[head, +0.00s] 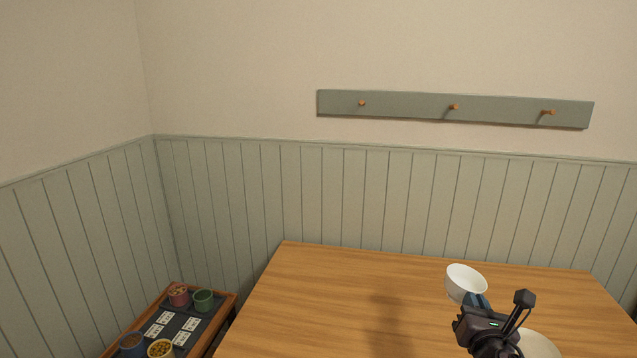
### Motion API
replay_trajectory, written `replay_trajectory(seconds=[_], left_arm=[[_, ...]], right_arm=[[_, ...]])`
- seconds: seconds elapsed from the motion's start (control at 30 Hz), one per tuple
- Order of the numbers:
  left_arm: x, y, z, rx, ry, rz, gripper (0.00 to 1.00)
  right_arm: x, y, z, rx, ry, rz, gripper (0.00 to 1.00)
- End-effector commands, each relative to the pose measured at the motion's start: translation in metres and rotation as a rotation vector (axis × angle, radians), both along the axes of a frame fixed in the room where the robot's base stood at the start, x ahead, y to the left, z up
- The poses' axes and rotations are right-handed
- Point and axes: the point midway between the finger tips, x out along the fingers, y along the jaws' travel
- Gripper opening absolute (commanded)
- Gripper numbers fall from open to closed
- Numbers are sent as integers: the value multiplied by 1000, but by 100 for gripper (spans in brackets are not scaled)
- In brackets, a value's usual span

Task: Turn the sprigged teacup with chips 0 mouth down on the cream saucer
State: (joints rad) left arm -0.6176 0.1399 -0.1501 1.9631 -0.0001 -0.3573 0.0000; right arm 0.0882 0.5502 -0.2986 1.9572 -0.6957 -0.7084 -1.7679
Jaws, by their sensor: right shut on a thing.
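A white teacup (464,283) shows in the head view at the lower right, above the wooden table. Its mouth faces up and tilts somewhat toward me; no sprig pattern or chips can be made out. My right gripper (477,300) is shut on the cup's near side. A pale round dish, seemingly the cream saucer (541,345), lies to the right of my gripper at the bottom edge. My gripper and the frame edge hide part of it. My left gripper is not in view.
The wooden table (320,290) is bare to the left of the cup. A low tray (222,313) with several small pots and white cards stands at the lower left. A panelled wall with a peg rail (410,106) rises behind the table.

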Motion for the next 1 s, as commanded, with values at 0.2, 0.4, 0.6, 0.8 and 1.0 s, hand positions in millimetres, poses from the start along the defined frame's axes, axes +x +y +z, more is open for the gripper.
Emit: replay_trajectory(seconds=[0.2,0.4,0.6,0.8,1.0], left_arm=[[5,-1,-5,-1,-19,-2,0],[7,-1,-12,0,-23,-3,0],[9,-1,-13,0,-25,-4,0],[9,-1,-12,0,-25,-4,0],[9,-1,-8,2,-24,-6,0]], right_arm=[[-54,75,-14,3,2,117,0],[-87,108,-36,2,3,183,0],[-93,109,-46,1,0,185,0],[-93,109,-45,5,5,185,0],[-92,113,-39,49,51,174,0]])
